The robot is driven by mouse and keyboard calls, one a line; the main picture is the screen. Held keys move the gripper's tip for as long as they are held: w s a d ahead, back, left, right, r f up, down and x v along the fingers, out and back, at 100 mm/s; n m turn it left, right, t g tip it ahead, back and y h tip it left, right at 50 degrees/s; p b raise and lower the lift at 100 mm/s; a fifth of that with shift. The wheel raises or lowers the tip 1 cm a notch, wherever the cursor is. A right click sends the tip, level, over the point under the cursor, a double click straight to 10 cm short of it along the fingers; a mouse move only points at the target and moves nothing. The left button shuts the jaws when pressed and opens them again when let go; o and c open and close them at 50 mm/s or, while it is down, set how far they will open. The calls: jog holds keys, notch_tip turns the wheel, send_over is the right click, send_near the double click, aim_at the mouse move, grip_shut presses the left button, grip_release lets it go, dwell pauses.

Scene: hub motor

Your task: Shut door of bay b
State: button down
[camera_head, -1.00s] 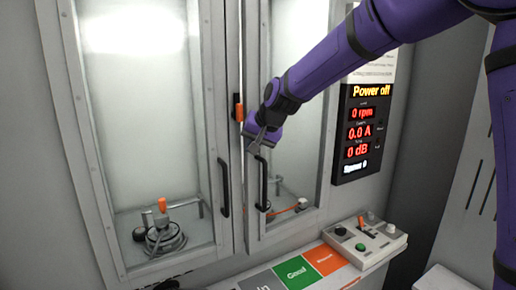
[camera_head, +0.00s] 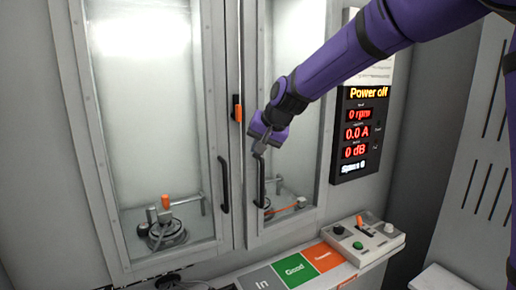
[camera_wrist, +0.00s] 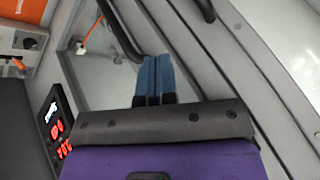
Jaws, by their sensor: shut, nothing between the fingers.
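Two tall glazed doors stand side by side: a left door (camera_head: 106,215) and a right door (camera_head: 318,110), each with a black handle. No bay letter is readable, so I cannot tell which is bay b. Both look closed or nearly so; a small gap at the right door cannot be judged. My gripper (camera_head: 261,152) is at the top of the right door's handle (camera_head: 261,184), in front of its frame. In the wrist view my blue fingers (camera_wrist: 154,76) are together and empty, beside a black handle (camera_wrist: 117,28). Contact cannot be told.
An orange-and-black latch piece (camera_head: 238,108) sits between the doors. A display reading "Power off" (camera_head: 359,135) is on the right. Below are a control box (camera_head: 368,241) and a shelf with grey, green and orange fields (camera_head: 293,270). Motors with cables (camera_head: 165,232) stand behind the left glass.

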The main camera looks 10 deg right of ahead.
jog(key=s+a+r, duration=0.1)
jog(key=s+r, duration=0.4)
jog(key=r, duration=0.2)
jog(key=w+d+f+m+t+h, duration=0.1)
jog(key=w+d+f+m+t, duration=0.2)
jog(key=w+d+f, duration=0.5)
jog(key=m+t+y, duration=0.6)
jog(key=y, duration=0.1)
send_near(263, 185)
jog(key=x, duration=0.7)
jog(key=shift+w, duration=0.3)
jog(key=shift+a, duration=0.1)
